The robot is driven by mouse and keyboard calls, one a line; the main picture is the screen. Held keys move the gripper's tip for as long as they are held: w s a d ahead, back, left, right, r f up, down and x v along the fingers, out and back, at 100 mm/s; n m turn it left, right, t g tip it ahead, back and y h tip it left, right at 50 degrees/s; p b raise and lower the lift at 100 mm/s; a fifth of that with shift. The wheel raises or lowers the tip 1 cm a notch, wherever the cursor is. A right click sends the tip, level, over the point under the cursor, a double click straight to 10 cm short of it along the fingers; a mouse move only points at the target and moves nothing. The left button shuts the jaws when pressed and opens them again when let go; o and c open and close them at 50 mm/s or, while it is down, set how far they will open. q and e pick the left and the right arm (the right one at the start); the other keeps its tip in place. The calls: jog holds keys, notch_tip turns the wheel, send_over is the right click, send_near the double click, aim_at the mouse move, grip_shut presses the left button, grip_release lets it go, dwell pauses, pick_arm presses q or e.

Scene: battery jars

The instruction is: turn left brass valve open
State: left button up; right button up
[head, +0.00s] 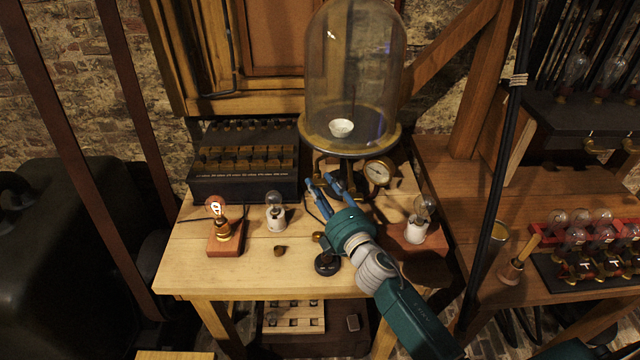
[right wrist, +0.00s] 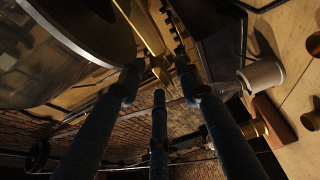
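My right gripper (head: 321,182) reaches in from the lower right to just under the bell jar's base plate in the head view. Its blue fingers are spread, with gaps between the tips in the right wrist view (right wrist: 158,82). A brass bar (right wrist: 146,32), which may be part of the left valve, lies just beyond and between those tips. I cannot tell whether they touch it. In the head view the fingers and the plate's shadow hide most of the valve area. My left gripper is not in view.
The glass bell jar (head: 353,75) stands directly above the gripper, with a pressure gauge (head: 379,172) to the right. A black box (head: 246,160), a lit bulb (head: 217,208) and a white bulb socket (head: 276,218) stand left. Another bulb (head: 421,212) stands right.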

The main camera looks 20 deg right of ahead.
jog(key=shift+w, duration=0.55)
grip_shut()
